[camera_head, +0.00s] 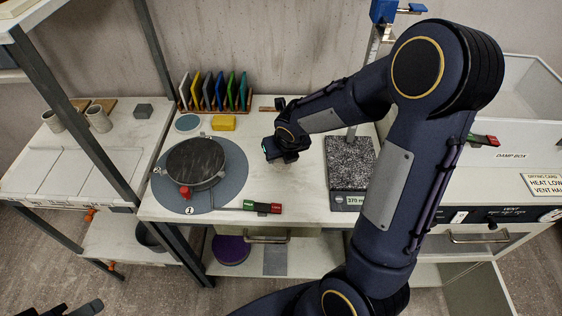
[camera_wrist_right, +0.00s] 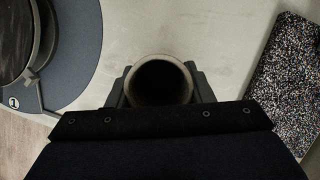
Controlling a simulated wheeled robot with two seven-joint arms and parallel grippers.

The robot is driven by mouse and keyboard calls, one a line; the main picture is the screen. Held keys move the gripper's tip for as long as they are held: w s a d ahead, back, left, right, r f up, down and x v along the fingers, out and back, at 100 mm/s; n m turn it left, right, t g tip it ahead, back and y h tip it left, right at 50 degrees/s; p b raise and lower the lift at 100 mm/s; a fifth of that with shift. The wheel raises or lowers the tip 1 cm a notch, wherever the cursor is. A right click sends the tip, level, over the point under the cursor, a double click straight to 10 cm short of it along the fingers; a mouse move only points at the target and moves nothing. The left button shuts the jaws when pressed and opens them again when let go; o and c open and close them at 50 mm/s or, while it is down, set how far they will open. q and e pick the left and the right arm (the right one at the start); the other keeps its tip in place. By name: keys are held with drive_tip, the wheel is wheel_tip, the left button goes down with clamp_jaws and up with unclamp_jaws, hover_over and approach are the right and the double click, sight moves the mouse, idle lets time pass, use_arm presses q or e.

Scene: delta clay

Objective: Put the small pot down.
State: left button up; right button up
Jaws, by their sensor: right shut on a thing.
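The small pot (camera_wrist_right: 160,82) is round with a pale rim and a dark hollow, seen from above in the right wrist view. My right gripper (camera_wrist_right: 160,92) is shut on it, with a finger on each side. In the head view, my right gripper (camera_head: 282,156) is over the middle of the white worktop (camera_head: 300,190), between the turntable and the speckled slab. The pot is mostly hidden there by the gripper. I cannot tell whether its base touches the worktop. Dark parts at the bottom left edge may be my left gripper (camera_head: 60,308); its jaws are not clear.
A black round wheel head (camera_head: 195,160) on a grey disc (camera_head: 228,185) stands left. A speckled slab on a scale (camera_head: 349,165) stands right. A green-red bar (camera_head: 262,207) lies near the front edge. A yellow block (camera_head: 223,123) and a rack of coloured tiles (camera_head: 213,92) are behind.

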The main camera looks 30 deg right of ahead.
sight(281, 162)
drive_tip(key=shift+w+f+b, duration=0.15)
drive_tip(key=shift+f+b, duration=0.25)
drive_tip(key=shift+f, duration=1.35)
drive_tip(key=shift+f, duration=0.1)
drive_tip(key=o, duration=1)
